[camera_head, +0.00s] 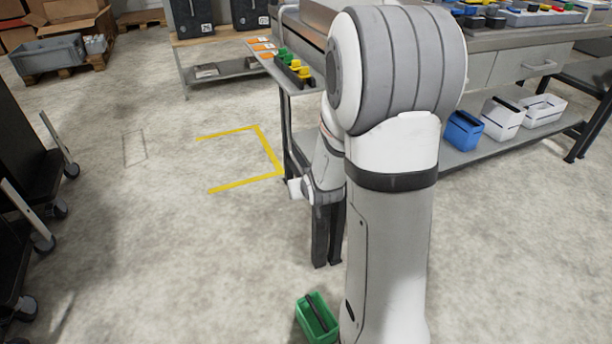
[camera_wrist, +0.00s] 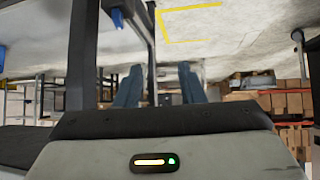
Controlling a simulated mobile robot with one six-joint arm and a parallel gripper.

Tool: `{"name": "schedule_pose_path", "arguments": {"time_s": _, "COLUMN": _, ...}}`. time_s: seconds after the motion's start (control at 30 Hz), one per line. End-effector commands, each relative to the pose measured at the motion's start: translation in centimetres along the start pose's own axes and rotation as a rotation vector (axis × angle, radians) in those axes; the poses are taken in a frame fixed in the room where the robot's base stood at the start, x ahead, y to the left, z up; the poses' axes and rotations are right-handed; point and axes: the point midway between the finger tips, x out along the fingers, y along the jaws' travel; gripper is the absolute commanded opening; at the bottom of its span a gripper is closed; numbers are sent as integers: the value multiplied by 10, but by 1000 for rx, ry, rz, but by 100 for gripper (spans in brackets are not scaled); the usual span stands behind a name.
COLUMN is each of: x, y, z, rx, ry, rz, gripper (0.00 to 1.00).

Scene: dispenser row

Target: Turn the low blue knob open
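I cannot make out the low blue knob for certain in either view. A small blue thing (camera_wrist: 117,18) shows at the upper left of the wrist view, beside a dark post; I cannot tell whether it is the knob. My gripper (camera_wrist: 160,85) shows two blue-grey fingers spread apart with nothing between them. In the head view my gripper (camera_head: 302,190) is low beside the table's dark legs, partly hidden by my arm. My arm covers the middle of the table front.
The workbench (camera_head: 500,66) has a lower shelf with a blue bin (camera_head: 462,130) and white bins (camera_head: 502,118). Green and yellow pieces (camera_head: 292,66) sit at its left end. A green crate (camera_head: 316,318) stands on the floor in front. Floor by the yellow tape (camera_head: 258,145) is clear.

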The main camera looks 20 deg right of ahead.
Motion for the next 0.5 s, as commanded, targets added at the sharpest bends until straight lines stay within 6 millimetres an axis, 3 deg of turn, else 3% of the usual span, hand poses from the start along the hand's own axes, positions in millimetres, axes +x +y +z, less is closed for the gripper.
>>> {"name": "schedule_pose_path", "arguments": {"time_s": 0.03, "x": 28, "y": 8, "z": 13, "rx": 10, "ry": 53, "rz": 10, "gripper": 35}}
{"name": "schedule_pose_path", "arguments": {"time_s": 0.2, "x": 85, "y": 33, "z": 28, "rx": 30, "ry": 284, "rz": 35, "gripper": 35}}
{"name": "schedule_pose_path", "arguments": {"time_s": 0.33, "x": 112, "y": 51, "z": 46, "rx": 48, "ry": 452, "rz": 54, "gripper": 35}}
{"name": "schedule_pose_path", "arguments": {"time_s": 0.5, "x": 127, "y": 66, "z": 68, "rx": 66, "ry": 621, "rz": 74, "gripper": 35}}
